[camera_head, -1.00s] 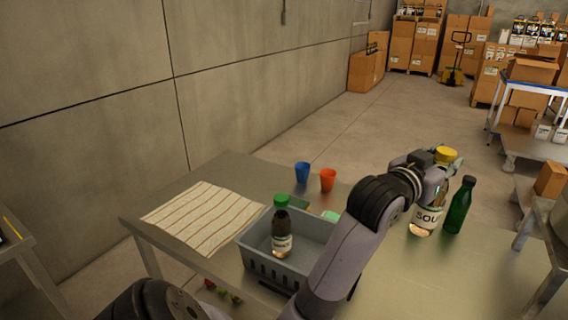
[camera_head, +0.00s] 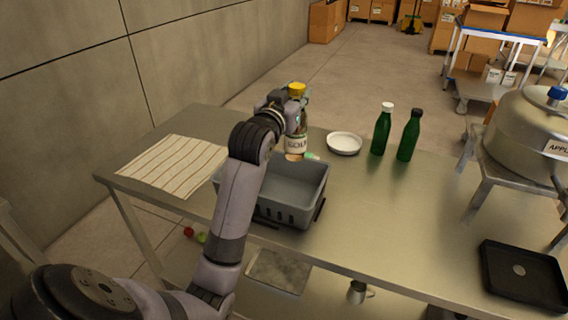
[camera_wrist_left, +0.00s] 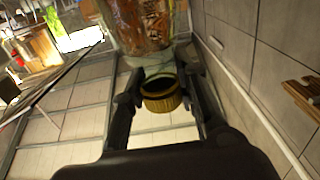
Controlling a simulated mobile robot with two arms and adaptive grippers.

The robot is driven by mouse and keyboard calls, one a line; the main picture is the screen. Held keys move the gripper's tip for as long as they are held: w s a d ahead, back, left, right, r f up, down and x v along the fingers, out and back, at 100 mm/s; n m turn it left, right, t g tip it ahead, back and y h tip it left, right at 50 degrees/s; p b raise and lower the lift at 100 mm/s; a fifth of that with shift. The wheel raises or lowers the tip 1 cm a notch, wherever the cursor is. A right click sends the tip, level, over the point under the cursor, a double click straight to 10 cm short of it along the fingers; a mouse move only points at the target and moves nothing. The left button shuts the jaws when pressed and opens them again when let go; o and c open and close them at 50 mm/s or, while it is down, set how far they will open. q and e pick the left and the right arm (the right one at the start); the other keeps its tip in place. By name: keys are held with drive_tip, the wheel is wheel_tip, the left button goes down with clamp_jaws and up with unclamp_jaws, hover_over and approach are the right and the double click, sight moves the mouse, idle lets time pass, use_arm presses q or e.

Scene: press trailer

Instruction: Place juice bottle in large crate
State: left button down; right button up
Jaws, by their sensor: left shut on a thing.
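A bottle with a yellow cap (camera_head: 297,90) and a label whose readable letters look like "SOU" is held upright in my left gripper (camera_head: 292,118). The fingers are shut around its upper part. In the left wrist view, the yellow cap (camera_wrist_left: 161,94) shows between the fingers (camera_wrist_left: 160,76), with the orange-brown bottle body beyond. The grey crate (camera_head: 285,212) stands on the table just in front of the bottle. Whether the bottle is above its far rim or behind it I cannot tell. My left arm hides the crate's left part; its visible right part looks empty. My right gripper is out of view.
Two green bottles (camera_head: 381,132) (camera_head: 409,138) and a white dish (camera_head: 344,144) stand right of the held bottle. A striped cloth (camera_head: 172,166) lies at left. A black tray (camera_head: 522,277) and a large metal pot (camera_head: 530,135) are at far right. The table's middle right is clear.

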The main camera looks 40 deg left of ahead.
use_arm(q)
hover_over(291, 157)
drive_tip(key=w, duration=0.3)
drive_tip(key=f, duration=1.1)
drive_tip(key=shift+s+a+f, duration=0.1)
drive_tip(key=shift+s+a, duration=0.05)
drive_tip(key=shift+a, duration=0.15)
drive_tip(key=shift+f+p, duration=0.3)
drive_tip(key=shift+f, duration=2.25)
drive_tip(key=c, duration=1.2)
unclamp_jaws()
drive_tip(key=shift+f, duration=0.15)
drive_tip(key=shift+c, duration=0.2)
drive_tip(key=b+v, duration=0.2)
drive_tip(key=v, duration=1)
